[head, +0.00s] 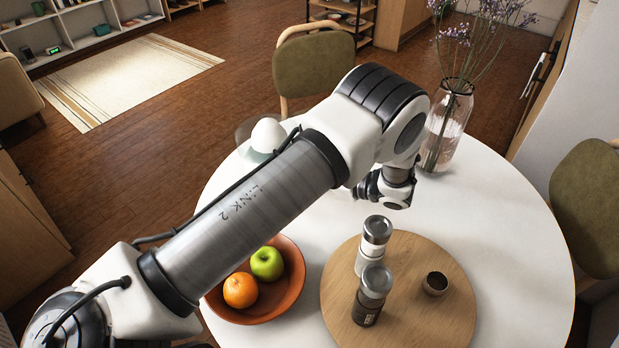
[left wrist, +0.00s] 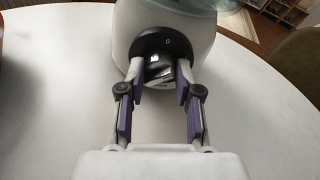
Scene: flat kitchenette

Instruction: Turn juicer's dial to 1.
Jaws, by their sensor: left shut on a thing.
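The juicer (head: 268,134) stands on the far left part of the round table, mostly hidden behind my left arm in the head view; its white top and clear bowl show. In the left wrist view the white juicer body (left wrist: 202,42) is at the top middle. Its dial (left wrist: 160,68) is a shiny dark knob below a black ring with a "0" mark. My left gripper (left wrist: 160,80) has its two purple-padded fingers on either side of the dial and is shut on it. The dial's exact setting cannot be made out. My right gripper is not in view.
On the white table (head: 510,250) are an orange bowl (head: 290,290) with fruit, a round wooden board (head: 440,315) with two grinders (head: 375,240) and a small dark cup (head: 436,283), and a glass vase (head: 447,125) of flowers. The table's right side is clear.

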